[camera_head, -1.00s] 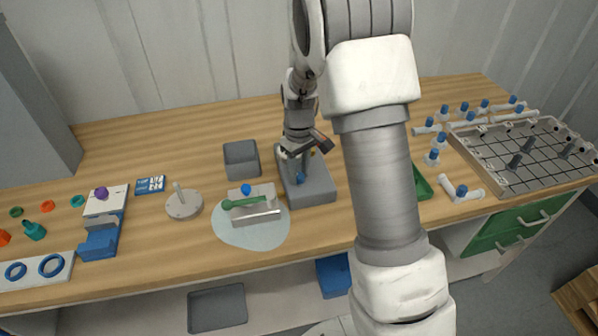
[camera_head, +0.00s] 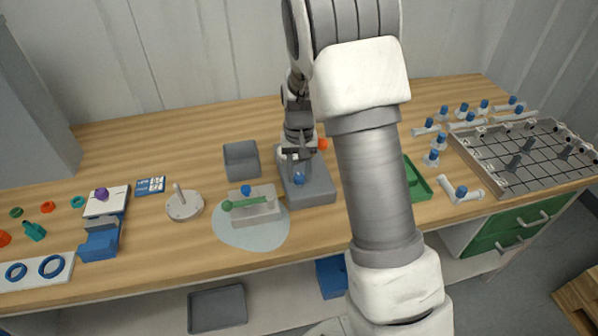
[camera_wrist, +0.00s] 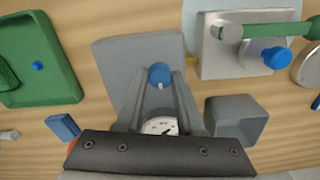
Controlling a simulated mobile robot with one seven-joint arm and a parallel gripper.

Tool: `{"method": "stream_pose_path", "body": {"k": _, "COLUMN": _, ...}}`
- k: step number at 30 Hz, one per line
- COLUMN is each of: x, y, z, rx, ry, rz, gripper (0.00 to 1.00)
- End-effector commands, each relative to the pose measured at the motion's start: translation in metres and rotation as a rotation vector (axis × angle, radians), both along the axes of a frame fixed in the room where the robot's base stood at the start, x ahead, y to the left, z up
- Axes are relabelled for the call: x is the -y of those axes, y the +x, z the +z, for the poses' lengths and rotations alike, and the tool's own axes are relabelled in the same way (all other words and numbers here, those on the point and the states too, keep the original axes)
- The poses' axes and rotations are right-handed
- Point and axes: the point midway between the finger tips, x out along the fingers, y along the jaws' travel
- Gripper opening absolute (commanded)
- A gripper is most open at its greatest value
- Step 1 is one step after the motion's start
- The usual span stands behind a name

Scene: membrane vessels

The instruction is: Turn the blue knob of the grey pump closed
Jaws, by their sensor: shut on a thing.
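The grey pump (camera_head: 312,190) stands on the bench in the middle, and its grey body also fills the upper middle of the wrist view (camera_wrist: 125,60). Its blue knob (camera_head: 299,179) sits on top and shows in the wrist view (camera_wrist: 159,74) between my fingertips. My gripper (camera_wrist: 160,84) points down at the pump and is shut on the blue knob. A white dial gauge (camera_wrist: 158,126) shows between my fingers, partly hidden by the dark gripper body. In the head view my gripper (camera_head: 298,170) hides part of the pump.
A light block with a green-handled bar and blue knob (camera_head: 255,207) stands close left of the pump. An open grey box (camera_head: 241,160) is behind left, and a green tray (camera_head: 416,184) lies to the right. An orange thing (camera_head: 323,143) shows behind the gripper.

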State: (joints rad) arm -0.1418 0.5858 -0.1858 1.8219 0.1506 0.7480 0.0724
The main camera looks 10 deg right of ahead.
Motion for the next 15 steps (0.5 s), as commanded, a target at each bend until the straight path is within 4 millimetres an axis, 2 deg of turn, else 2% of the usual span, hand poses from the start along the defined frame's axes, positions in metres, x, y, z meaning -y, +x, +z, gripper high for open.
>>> {"method": "stream_pose_path", "body": {"k": 14, "x": 0.0002, "y": 0.0009, "z": 0.0011, "rx": 0.003, "ry": 0.000, "rz": -0.017, "gripper": 0.00}}
{"method": "stream_pose_path", "body": {"k": 15, "x": 0.0002, "y": 0.0009, "z": 0.0011, "rx": 0.003, "ry": 0.000, "rz": -0.017, "gripper": 0.39}}
